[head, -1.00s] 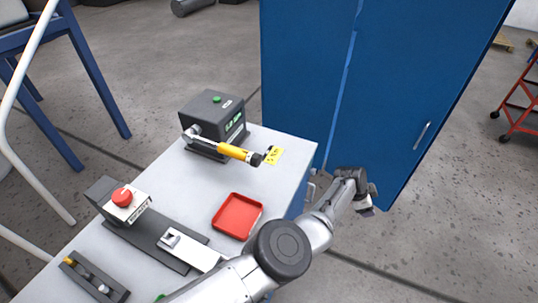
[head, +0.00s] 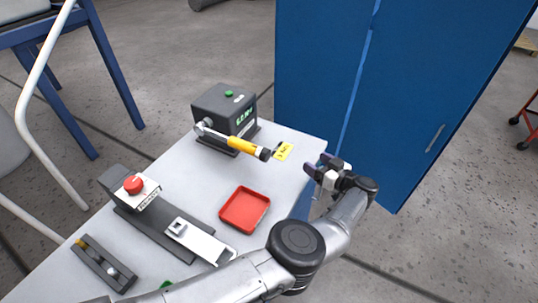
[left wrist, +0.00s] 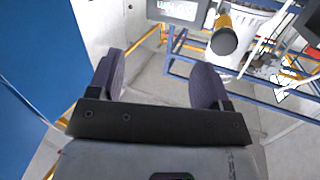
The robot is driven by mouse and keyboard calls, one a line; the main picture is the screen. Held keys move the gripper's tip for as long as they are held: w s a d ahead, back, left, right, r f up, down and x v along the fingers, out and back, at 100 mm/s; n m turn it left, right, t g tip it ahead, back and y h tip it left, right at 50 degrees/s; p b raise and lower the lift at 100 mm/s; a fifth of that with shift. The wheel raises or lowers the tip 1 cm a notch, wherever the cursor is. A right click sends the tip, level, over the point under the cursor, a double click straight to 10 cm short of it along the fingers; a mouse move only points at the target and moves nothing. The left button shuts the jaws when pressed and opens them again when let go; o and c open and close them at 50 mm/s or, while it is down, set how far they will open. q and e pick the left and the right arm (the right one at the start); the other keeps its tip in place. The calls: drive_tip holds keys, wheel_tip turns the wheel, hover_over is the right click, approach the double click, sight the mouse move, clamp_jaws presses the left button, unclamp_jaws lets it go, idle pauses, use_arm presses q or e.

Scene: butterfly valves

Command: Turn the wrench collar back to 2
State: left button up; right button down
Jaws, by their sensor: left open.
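A torque wrench with a yellow handle (head: 242,146) lies level across the front of a dark tester box (head: 222,108). Its black end piece (head: 264,154) points right; this seems to be the collar, and its scale is too small to read. The handle's end also shows in the left wrist view (left wrist: 224,40), beyond and above the right finger. My left gripper (head: 322,168) is open and empty, at the table's right edge, right of the wrench and apart from it. In the left wrist view its two fingers (left wrist: 158,82) are spread with nothing between them. My right gripper is out of view.
A yellow note (head: 283,151) lies beside the wrench's end. A red tray (head: 244,209), a box with a red button (head: 134,186) and a dark rack (head: 103,265) sit on the grey table. A blue cabinet (head: 345,100) stands close behind my gripper.

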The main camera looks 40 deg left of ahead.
sight(268, 155)
use_arm(q)
drive_tip(key=s+a+r+n+g+y+p, duration=0.1)
drive_tip(key=s+r+n+g+y, duration=0.15)
drive_tip(key=s+g, duration=0.4)
drive_tip(key=shift+n+h, duration=0.45)
drive_tip(key=a+p, duration=0.1)
drive_tip(key=a, duration=0.2)
drive_tip(key=s+a+p, duration=0.1)
drive_tip(key=a, duration=0.3)
drive_tip(key=a+p, duration=0.1)
drive_tip(key=a, duration=0.3)
drive_tip(key=shift+s+f+p, duration=0.2)
drive_tip(key=shift+p, duration=0.1)
drive_tip(key=shift+s+a+f, duration=0.1)
drive_tip(key=shift+s+a, duration=0.05)
drive_tip(key=shift+a, duration=0.85)
drive_tip(key=shift+c, duration=0.5)
drive_tip(key=c, duration=0.8)
